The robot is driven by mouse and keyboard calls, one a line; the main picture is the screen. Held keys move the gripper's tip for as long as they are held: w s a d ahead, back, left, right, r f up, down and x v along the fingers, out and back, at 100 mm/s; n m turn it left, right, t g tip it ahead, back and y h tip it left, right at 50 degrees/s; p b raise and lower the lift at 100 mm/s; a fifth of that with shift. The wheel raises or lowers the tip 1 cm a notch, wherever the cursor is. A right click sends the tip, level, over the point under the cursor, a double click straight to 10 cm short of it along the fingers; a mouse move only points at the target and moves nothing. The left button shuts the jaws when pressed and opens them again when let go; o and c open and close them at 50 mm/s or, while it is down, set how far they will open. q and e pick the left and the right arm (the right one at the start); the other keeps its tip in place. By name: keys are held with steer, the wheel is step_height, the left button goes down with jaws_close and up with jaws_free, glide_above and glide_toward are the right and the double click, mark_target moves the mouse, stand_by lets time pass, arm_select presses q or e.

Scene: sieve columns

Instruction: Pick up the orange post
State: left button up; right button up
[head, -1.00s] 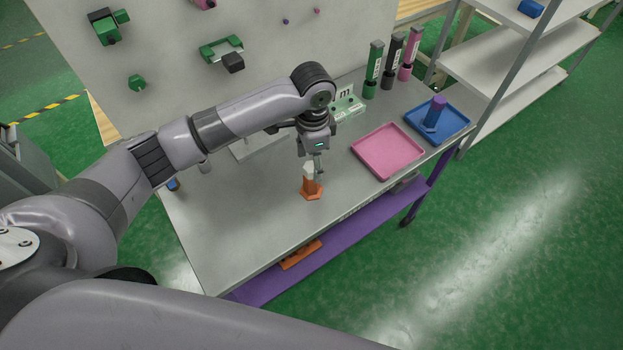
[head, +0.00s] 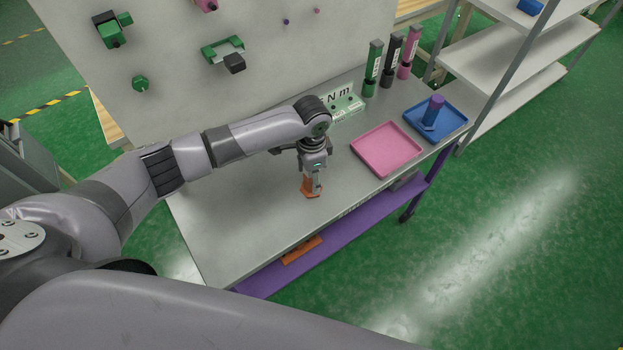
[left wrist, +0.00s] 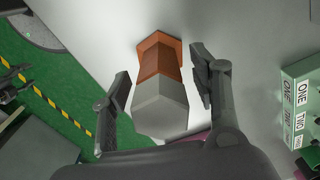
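The orange post (head: 308,193) stands on the grey table, with its orange foot and part of its shaft showing in the head view. In the left wrist view the post (left wrist: 160,64) has a wide orange foot, an orange shaft and a pale grey top. My left gripper (head: 312,182) is low over the post from above. In the left wrist view its fingers (left wrist: 160,68) stand apart on either side of the post, with a gap on the left and the right finger close to it. My right gripper is not in view.
A pink tray (head: 364,148) lies right of the gripper. A blue tray (head: 456,120) holding a purple-topped blue post is farther right. Green, black and pink cylinders, including the green one (head: 373,70), stand at the back. The front of the tabletop (head: 235,245) is clear.

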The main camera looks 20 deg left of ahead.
arm_select(q)
steer(key=c, duration=1.2)
steer(key=shift+o, duration=0.2)
